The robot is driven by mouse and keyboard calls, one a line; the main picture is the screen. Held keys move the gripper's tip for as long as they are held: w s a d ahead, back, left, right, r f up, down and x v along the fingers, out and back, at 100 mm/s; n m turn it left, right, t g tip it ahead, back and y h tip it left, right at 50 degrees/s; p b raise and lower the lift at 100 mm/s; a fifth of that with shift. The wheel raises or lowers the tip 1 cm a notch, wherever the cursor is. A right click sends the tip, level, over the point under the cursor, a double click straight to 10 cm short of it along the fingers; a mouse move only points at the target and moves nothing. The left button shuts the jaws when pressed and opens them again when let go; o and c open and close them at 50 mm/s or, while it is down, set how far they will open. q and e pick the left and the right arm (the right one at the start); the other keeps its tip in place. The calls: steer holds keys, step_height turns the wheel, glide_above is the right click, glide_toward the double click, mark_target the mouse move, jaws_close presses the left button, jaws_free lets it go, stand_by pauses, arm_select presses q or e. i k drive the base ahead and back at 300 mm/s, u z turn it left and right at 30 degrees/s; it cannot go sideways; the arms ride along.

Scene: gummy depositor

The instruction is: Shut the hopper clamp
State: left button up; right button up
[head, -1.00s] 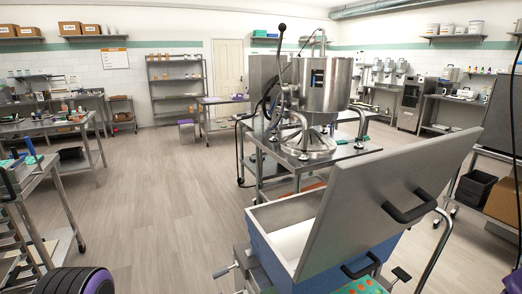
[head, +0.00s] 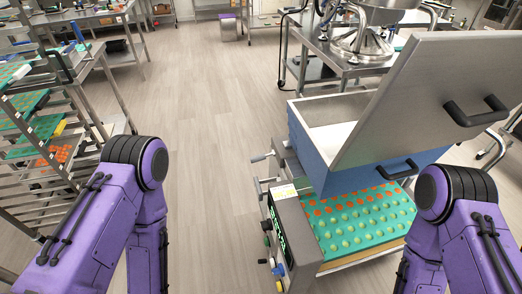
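The depositor's blue hopper (head: 318,160) stands right of centre, with a pale interior. Its grey lid (head: 425,85) is raised and tilted, with a black handle (head: 476,112) on its face. A second black handle (head: 398,172) is on the hopper's front. Small metal levers (head: 262,157) stick out at the machine's left side; I cannot tell whether one is the clamp. No clamp is clearly visible. My purple arms show at the lower left and lower right, but both grippers are out of view.
A green tray (head: 365,222) of orange and green gummies lies below the hopper. A control panel (head: 282,232) is on the machine's left. A rack (head: 70,140) with trays stands at left. A steel table (head: 345,60) with a vessel is behind. The floor between is clear.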

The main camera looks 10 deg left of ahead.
mark_target(259, 158)
steer(key=k, duration=0.5)
steer(key=u, duration=1.65)
steer(key=i, duration=2.5)
steer(key=z, duration=3.3)
